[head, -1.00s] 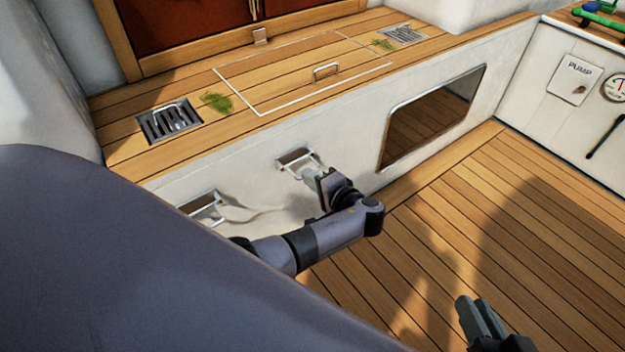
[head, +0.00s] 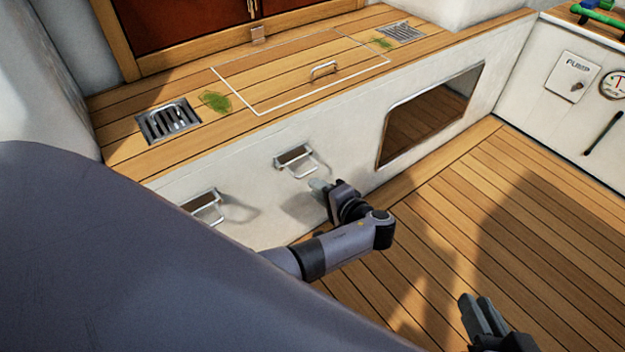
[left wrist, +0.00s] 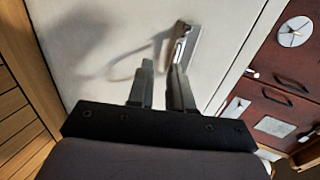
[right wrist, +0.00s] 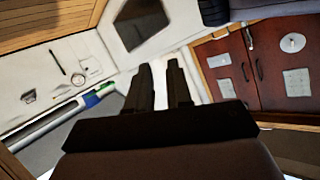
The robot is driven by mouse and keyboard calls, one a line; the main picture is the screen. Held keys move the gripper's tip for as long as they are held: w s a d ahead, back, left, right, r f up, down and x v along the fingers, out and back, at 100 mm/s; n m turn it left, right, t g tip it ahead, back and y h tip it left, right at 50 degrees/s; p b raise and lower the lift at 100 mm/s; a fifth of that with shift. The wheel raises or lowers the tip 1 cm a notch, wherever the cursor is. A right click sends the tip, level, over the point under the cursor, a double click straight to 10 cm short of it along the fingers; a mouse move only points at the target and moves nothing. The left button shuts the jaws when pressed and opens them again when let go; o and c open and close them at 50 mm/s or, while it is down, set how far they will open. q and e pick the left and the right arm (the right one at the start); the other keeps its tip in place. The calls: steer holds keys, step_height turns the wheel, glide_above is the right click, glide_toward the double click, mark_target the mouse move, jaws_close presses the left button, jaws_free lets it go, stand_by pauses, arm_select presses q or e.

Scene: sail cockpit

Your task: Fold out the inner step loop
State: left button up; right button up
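Two metal step loops sit in recessed plates on the white wall under the bench. The right-hand loop (head: 297,174) stands out from its plate and casts a shadow on the wall. The left-hand loop (head: 208,206) also stands out and is partly cut off by my body. I cannot tell which one counts as inner. My left gripper (head: 318,186) is just below and right of the right-hand loop, apart from it, with a narrow gap between its empty fingers. A loop plate (left wrist: 184,45) shows beyond the fingertips in the left wrist view. My right gripper (head: 476,303) is open and empty above the deck.
A bench hatch (head: 300,75) with a handle lies above, between two grates. A dark framed wall opening (head: 432,115) is right of the loops. The planked floor (head: 460,220) is clear. A pump panel (head: 572,77) is at the right.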

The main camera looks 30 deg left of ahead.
arm_select(q)
steer(key=v, duration=0.3)
steer(key=shift+d+r+p, duration=0.25)
steer(key=shift+r+p, duration=0.05)
steer(key=shift+r, duration=0.05)
arm_select(e)
steer(key=shift+s+d+f+h, duration=0.3)
steer(key=shift+s+d+f, duration=0.05)
steer(key=shift+d, duration=0.1)
